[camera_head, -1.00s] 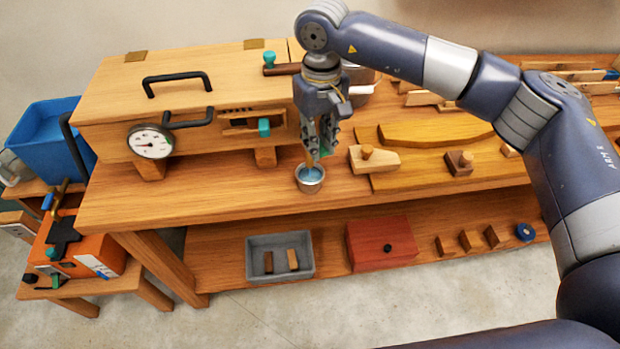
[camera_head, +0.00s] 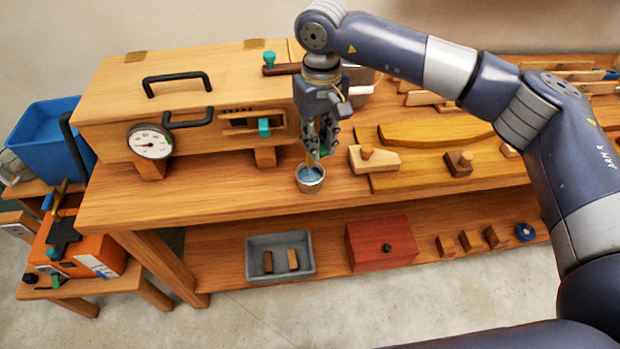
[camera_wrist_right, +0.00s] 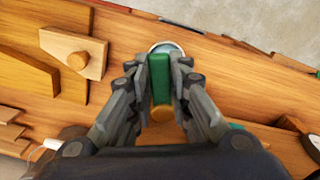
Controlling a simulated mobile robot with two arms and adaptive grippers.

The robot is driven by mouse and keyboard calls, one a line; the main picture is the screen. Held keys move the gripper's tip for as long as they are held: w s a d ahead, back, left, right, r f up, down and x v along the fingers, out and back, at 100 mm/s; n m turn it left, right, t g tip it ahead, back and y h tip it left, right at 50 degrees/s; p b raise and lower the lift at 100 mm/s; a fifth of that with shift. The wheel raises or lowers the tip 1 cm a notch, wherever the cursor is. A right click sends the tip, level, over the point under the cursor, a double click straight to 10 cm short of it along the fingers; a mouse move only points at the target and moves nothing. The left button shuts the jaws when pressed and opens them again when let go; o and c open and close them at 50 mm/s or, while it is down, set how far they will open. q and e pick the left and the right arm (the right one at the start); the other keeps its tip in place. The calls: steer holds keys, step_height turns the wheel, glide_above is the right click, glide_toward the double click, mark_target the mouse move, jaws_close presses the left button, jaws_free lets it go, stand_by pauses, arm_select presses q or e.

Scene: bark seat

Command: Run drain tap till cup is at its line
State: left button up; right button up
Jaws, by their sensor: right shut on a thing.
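A small metal cup (camera_head: 310,183) stands upright near the front edge of the bench, with blue liquid inside. Its line cannot be made out. My right gripper (camera_head: 318,148) points down just above and behind the cup. In the right wrist view the gripper (camera_wrist_right: 160,92) is shut on the green drain tap handle (camera_wrist_right: 160,76), which lies between its fingers. The cup's rim (camera_wrist_right: 166,45) shows just beyond the handle. The tap's spout is mostly hidden by the fingers, and a thin tan piece shows above the cup. My left gripper is out of view.
A wooden steam box (camera_head: 110,97) with a round dial (camera_head: 150,142) stands behind to the left. Wooden forms (camera_head: 375,160) lie right of the cup. A grey tray (camera_head: 252,275) and red box (camera_head: 370,250) sit on the lower shelf. The bench front left is clear.

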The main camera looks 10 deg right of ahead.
steer(key=shift+s+a+f+m+b, duration=0.15)
steer(key=shift+a+m+b, duration=0.45)
steer(key=shift+m, duration=0.5)
steer(key=shift+a+m+b, duration=0.3)
steer(key=shift+m+b, duration=0.1)
steer(key=shift+m, duration=0.7)
steer(key=o, duration=0.9)
steer(key=shift+a, duration=0.1)
steer(key=shift+r, duration=0.2)
step_height(320, 180, up, 8)
steer(key=p, duration=0.4)
